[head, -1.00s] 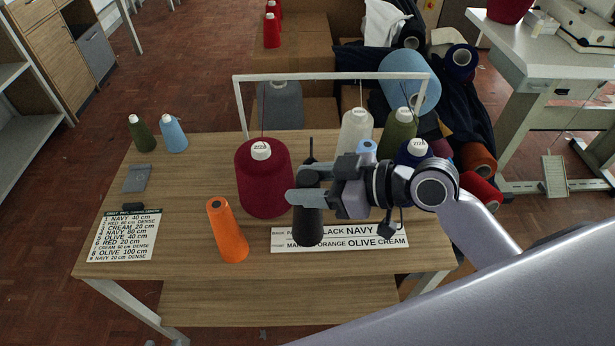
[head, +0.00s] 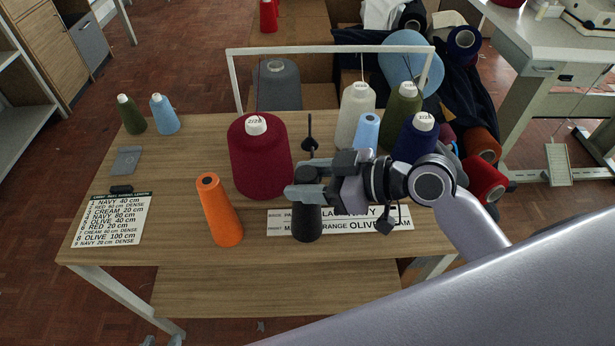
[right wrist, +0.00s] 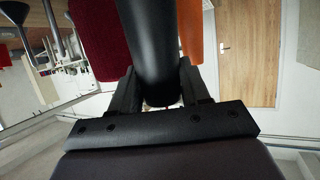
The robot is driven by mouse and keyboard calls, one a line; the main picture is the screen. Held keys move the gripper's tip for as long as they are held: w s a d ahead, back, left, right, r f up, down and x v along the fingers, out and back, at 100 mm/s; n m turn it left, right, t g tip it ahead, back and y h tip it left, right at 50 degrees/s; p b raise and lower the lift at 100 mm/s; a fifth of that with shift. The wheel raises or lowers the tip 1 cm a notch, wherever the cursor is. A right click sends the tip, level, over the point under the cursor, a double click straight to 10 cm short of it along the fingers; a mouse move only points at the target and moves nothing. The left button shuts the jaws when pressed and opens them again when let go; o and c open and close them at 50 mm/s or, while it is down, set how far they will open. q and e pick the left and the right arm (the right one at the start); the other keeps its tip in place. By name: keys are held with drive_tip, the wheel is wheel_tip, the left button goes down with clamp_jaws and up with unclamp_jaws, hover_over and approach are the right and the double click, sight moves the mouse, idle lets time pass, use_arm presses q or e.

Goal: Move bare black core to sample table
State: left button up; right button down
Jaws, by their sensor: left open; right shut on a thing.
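My right gripper (head: 306,185) comes in from the right in the head view and is shut on the bare black core (head: 307,222). The core is upright in front of the maroon cone (head: 259,160) and right of the orange cone (head: 218,212). Its lower end overlaps a lettered white strip (head: 400,219); I cannot tell how high it is above the wooden table (head: 170,255). In the right wrist view the core (right wrist: 150,45) runs between both fingers. I cannot tell which surface is the sample table.
White, olive, light blue and navy cones stand behind my right gripper. A black peg (head: 310,135) stands behind the core, under a white frame (head: 330,49). A lettered card (head: 110,220) lies at left. A white table (head: 520,60) stands at right. The wooden table's front left is clear.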

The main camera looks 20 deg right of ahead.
drive_tip(key=shift+f, duration=0.25)
drive_tip(key=shift+c, duration=2.3)
unclamp_jaws()
drive_tip(key=b+v, duration=0.1)
drive_tip(key=v, duration=0.6)
drive_tip(key=shift+r, duration=0.1)
